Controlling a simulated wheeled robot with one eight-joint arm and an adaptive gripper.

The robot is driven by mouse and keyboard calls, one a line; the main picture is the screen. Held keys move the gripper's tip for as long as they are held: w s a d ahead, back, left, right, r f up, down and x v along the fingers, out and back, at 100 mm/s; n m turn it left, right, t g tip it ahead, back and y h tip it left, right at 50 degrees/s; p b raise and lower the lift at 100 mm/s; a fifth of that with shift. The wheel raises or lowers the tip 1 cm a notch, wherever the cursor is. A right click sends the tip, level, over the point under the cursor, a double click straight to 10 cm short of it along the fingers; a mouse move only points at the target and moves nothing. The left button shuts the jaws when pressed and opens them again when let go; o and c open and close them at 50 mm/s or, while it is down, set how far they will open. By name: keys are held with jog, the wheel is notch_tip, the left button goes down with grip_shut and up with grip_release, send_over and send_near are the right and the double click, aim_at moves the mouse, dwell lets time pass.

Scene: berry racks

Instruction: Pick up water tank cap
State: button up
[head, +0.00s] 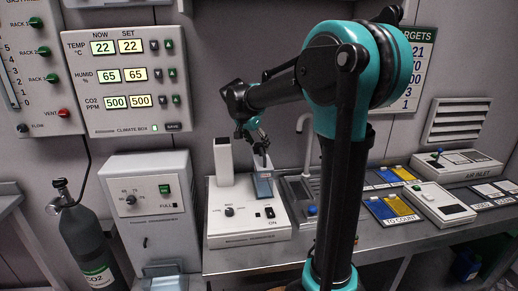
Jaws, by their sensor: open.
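A white tabletop unit (225,222) stands on the bench, with a knob and an ON switch on its front. A translucent blue tank (263,188) sits in its right side, beside a white upright column (223,160). My gripper (260,149) hangs just above the tank, pointing down, with its jaws open. The cap is too small, or too covered by the gripper, to make out clearly. Whether the fingers touch the tank top cannot be told from this view.
A sink with a tap (304,124) lies right of the unit. Blue and yellow trays (391,209) and an air inlet box (456,165) stand farther right. A white cabinet (152,208) and a CO2 cylinder (88,245) stand left. My arm hides part of the bench.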

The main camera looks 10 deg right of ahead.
aim_at(258, 145)
jog(key=shift+c, duration=0.2)
jog(key=c, duration=0.9)
jog(key=shift+c, duration=0.2)
notch_tip(258, 145, up, 20)
